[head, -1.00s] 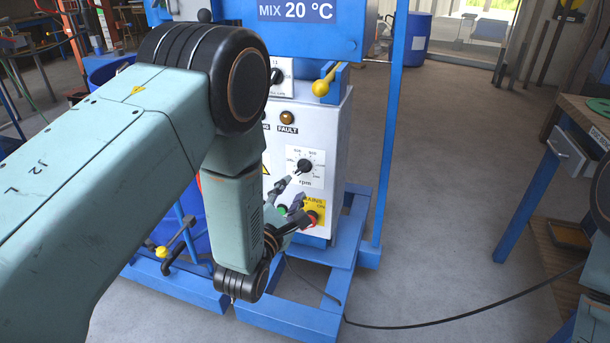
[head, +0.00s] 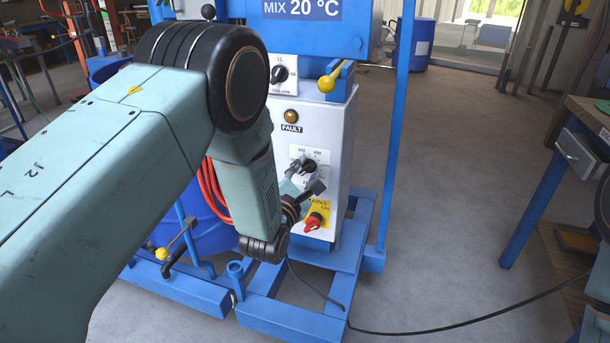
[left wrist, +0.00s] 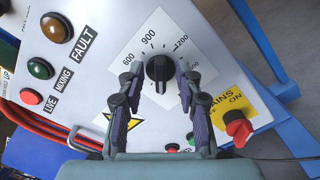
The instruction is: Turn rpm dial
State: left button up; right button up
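The rpm dial is a black knob (left wrist: 159,68) on a white scale plate marked 600, 900 and 1200 in the left wrist view. In the head view the dial (head: 309,166) is on the front of the white control cabinet (head: 337,130). My left gripper (left wrist: 159,80) has its two fingers apart, one on each side of the knob. Whether the fingertips touch the knob cannot be told. In the head view the left gripper (head: 308,175) is in front of the panel and partly covers the plate. My right gripper is not in view.
A red mains switch (left wrist: 237,127) on a yellow plate is right of the dial. Fault lamp (left wrist: 57,28), green lamp (left wrist: 41,69) and red button (left wrist: 31,97) are to the left. A yellow-knobbed lever (head: 327,84) sticks out above. Open floor (head: 450,170) lies right of the blue frame.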

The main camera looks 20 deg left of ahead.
pick_arm(q)
jog(key=shift+w, duration=0.1)
jog(key=shift+c, duration=0.3)
grip_shut()
jog(key=shift+m, duration=0.3)
